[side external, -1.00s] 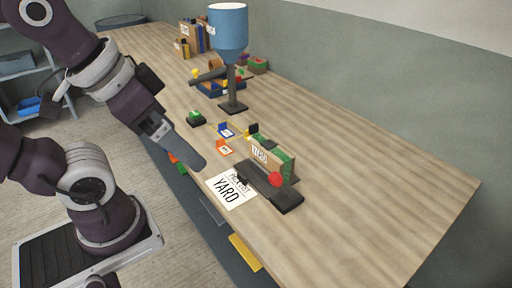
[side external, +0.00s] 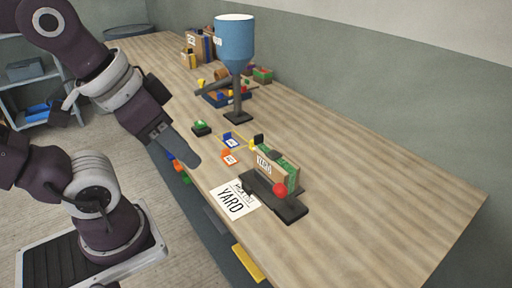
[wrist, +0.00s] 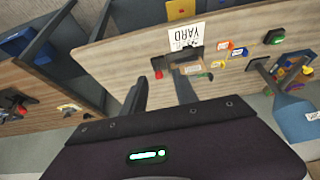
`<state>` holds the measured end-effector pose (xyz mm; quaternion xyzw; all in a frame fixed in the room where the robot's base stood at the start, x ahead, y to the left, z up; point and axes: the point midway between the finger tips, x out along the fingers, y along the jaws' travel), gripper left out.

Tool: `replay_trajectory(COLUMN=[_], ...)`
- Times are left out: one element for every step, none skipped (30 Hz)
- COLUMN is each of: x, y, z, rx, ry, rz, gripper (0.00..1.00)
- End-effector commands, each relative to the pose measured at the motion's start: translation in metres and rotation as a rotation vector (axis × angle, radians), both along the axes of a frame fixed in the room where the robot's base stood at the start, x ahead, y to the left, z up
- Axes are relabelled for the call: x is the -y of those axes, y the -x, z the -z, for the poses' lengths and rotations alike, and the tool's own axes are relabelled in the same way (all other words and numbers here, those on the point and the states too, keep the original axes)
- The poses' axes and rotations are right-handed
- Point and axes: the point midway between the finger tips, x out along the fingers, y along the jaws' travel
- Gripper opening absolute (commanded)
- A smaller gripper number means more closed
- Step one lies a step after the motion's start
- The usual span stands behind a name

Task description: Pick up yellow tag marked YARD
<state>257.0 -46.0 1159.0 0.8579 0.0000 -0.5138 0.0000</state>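A small yellow tag (side external: 251,141) stands beside a black piece on the bench, past the blue tag (side external: 231,141) and the orange tag (side external: 230,158). Any lettering on the yellow tag is too small to read. The wrist view also shows a small yellow piece (wrist: 218,64) near the blue and orange tags. My gripper (side external: 192,158) hangs over the bench's near edge, left of the tags and apart from them. In the wrist view, its two dark fingers (wrist: 162,86) are spread with nothing visible between them.
A white card printed YARD (side external: 234,200) lies near the front edge. Beside it, a dark fixture with a red knob (side external: 280,190) holds a box labelled YARD (side external: 264,165). A blue hopper (side external: 235,45) stands behind. A green-topped black block (side external: 201,127) sits nearby. The right bench is clear.

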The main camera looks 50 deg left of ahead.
Motion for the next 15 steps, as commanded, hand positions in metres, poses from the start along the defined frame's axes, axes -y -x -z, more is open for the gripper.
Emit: replay_trajectory(x=[0.000, 0.000, 0.000, 0.000, 0.000, -0.001, -0.003, -0.007, -0.017, -0.027, -0.041, -0.063, -0.082, -0.101, -0.126], y=[0.000, 0.000, 0.000, 0.000, 0.000, -0.001, -0.005, -0.013, -0.030, -0.047, -0.068, -0.098, -0.122, -0.145, -0.172], z=[0.000, 0.000, 0.000, 0.000, 0.000, 0.000, 0.000, -0.001, -0.002, -0.002, -0.002, 0.000, 0.004, 0.008, 0.017], rx=[0.000, 0.000, 0.000, 0.000, 0.000, 0.001, 0.003, 0.009, 0.021, 0.035, 0.052, 0.076, 0.098, 0.119, 0.144], ry=[0.000, 0.000, 0.000, 0.000, 0.000, -0.001, -0.007, -0.020, -0.043, -0.070, -0.100, -0.148, -0.184, -0.218, -0.256], rz=[0.000, 0.000, 0.000, 0.000, 0.000, -0.002, -0.007, -0.018, -0.038, -0.057, -0.075, -0.098, -0.109, -0.114, -0.113], gripper=[0.35, 0.35, 0.35, 0.35, 0.35, 0.35, 0.35, 0.35, 0.35, 0.35, 0.35, 0.35, 0.35, 0.35, 0.35])
